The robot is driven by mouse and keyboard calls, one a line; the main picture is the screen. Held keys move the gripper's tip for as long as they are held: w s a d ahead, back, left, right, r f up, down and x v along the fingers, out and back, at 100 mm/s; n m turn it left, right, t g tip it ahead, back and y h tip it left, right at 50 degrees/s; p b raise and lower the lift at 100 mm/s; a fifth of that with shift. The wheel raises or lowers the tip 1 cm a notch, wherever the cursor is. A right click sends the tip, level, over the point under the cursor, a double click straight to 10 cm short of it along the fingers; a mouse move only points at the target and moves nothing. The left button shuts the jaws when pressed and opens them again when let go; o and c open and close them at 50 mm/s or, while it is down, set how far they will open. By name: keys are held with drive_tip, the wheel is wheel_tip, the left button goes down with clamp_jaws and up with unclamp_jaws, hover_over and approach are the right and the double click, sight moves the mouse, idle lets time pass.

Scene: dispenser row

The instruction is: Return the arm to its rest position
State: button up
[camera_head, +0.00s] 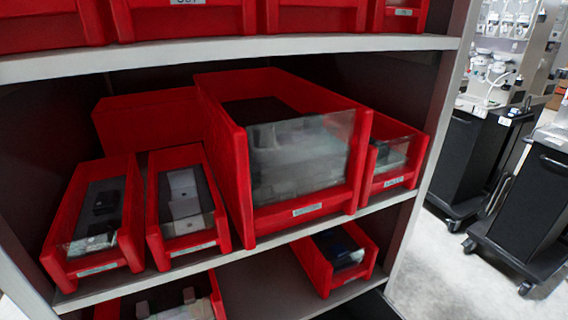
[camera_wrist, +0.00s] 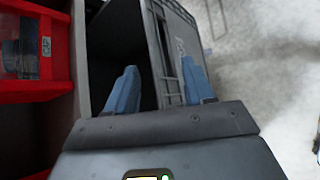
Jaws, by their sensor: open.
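My gripper (camera_wrist: 160,92) shows in the wrist view, with two blue fingers standing wide apart and nothing between them. Behind and between the fingers is a dark grey box-like thing (camera_wrist: 170,40) with a ribbed edge; I cannot tell exactly what it is. The head view shows no part of my arm or gripper.
A shelf (camera_head: 330,222) holds several red bins, among them a large one with a clear front (camera_head: 240,190). A lower bin (camera_head: 318,272) stands below. Black carts (camera_head: 475,160) stand on the pale floor at right. In the wrist view, a red bin (camera_wrist: 60,70) is at left.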

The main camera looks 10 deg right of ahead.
drive_tip(key=s+d+r+m+t+y, duration=0.1)
drive_tip(key=s+r+m+t+y, duration=0.15)
drive_tip(key=s+m+y, duration=0.95)
drive_tip(key=s+r+m+t+h, duration=0.1)
drive_tip(key=s+r+m, duration=0.1)
drive_tip(key=s+r, duration=0.3)
drive_tip(key=s+d+r+m+t+h, duration=0.1)
drive_tip(key=s+r, duration=0.4)
drive_tip(key=r, duration=0.6)
drive_tip(key=s+d+r+m+t+h, duration=0.1)
drive_tip(key=s+r+m+t+h, duration=0.2)
drive_tip(key=r, duration=0.5)
drive_tip(key=shift+s+r+m, duration=0.4)
drive_tip(key=shift+s+m, duration=0.1)
drive_tip(key=shift+s, duration=0.4)
drive_tip(key=shift+c, duration=0.4)
